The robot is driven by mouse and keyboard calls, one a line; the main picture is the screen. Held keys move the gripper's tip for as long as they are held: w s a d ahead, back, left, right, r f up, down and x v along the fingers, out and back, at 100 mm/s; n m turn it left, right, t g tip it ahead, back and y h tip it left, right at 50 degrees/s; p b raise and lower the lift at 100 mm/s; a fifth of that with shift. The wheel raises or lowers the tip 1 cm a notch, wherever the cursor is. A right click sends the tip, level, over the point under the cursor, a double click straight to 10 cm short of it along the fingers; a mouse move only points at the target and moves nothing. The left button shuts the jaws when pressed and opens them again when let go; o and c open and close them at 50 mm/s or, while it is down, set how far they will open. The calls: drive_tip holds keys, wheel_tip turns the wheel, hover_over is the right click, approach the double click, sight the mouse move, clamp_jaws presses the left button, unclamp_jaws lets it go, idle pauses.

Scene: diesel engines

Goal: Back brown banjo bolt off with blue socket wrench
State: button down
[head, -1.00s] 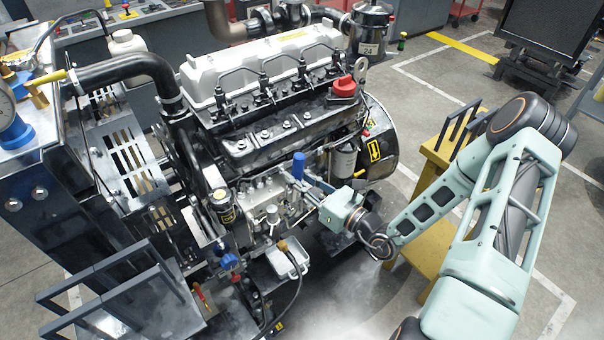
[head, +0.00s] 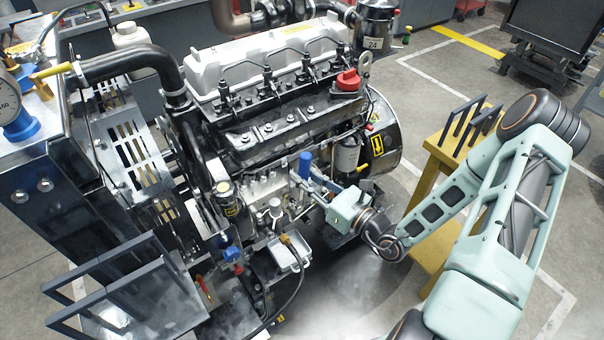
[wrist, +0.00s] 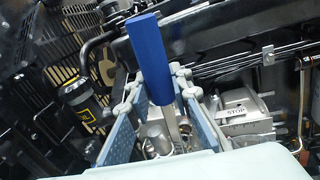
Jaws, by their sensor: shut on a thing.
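The blue socket wrench (head: 305,163) stands roughly upright at the side of the engine, its blue handle uppermost. My gripper (head: 314,184) reaches in from the right and is shut on the wrench below the handle. In the wrist view, the blue handle (wrist: 148,58) rises between the two finger pads, with a pale metal shank below it. The wrench's lower end is hidden behind the fingers and engine parts. I cannot make out the brown banjo bolt, nor whether the wrench is seated on it.
The engine (head: 270,120) fills the middle, with pipes and fittings close around my gripper. A small white tray (head: 289,257) and a hose with a brownish end fitting (head: 285,239) are below. A yellow stand (head: 437,170) is at the right. Open floor lies around it.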

drive_tip(key=s+a+v, duration=0.1)
drive_tip(key=v, duration=0.5)
drive_tip(key=shift+d, duration=0.25)
drive_tip(key=shift+s+r, duration=0.1)
drive_tip(key=shift+r, duration=0.05)
